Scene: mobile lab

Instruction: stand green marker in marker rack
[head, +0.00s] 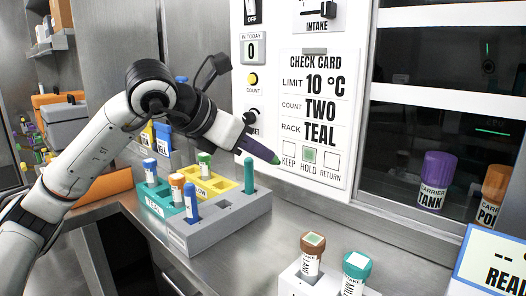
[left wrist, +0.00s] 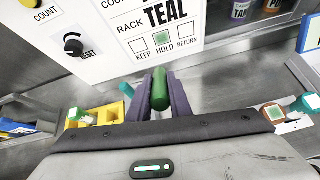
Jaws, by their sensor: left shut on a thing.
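My left gripper (head: 262,151) is shut on the green marker (left wrist: 160,90), which sits between the two dark fingers in the left wrist view. In the head view only a small green end of it shows past the fingertips, in front of the check card. The grey marker rack (head: 232,212) stands on the counter below and to the left of the gripper. A blue marker (head: 190,203) and a teal marker (head: 249,178) stand upright in it. The marker is held above the rack, apart from it. My right gripper is not in view.
A teal tube rack (head: 154,205) and a yellow one (head: 222,186) with capped tubes stand beside the grey rack. A white holder (head: 292,278) with two capped tubes stands at front right. The check card (head: 316,120) hangs on the wall panel behind the gripper. Bare counter lies between.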

